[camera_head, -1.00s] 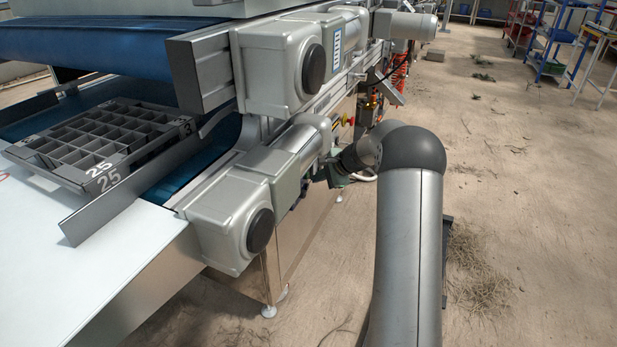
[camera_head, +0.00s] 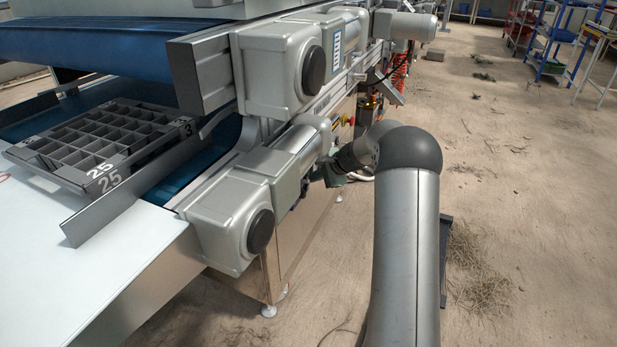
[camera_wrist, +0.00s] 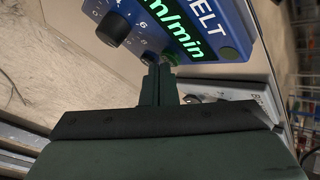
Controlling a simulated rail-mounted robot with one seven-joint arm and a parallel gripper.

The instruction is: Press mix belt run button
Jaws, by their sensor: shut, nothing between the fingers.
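In the wrist view, my gripper (camera_wrist: 158,72) is shut and empty, its two fingers together. The fingertips overlap the lower edge of a blue control panel (camera_wrist: 232,52) marked BELT and m/min, with a black knob (camera_wrist: 114,28). A small greenish round part (camera_wrist: 169,58) shows at the fingertips; it may be a button, mostly hidden. I cannot tell whether the fingers touch it. A grey box with a partly hidden label (camera_wrist: 222,92) lies just right of the fingers. In the head view my gripper (camera_head: 328,176) is small beside the machine's side, and the panel face cannot be made out.
Grey motor housings (camera_head: 222,215) jut from the machine's side, left of my arm. A black cell tray (camera_head: 80,150) lies on the lower conveyor. A yellow-and-red part (camera_head: 348,121) sits just above my wrist. The floor on the right is open, with shelves (camera_head: 553,45) far back.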

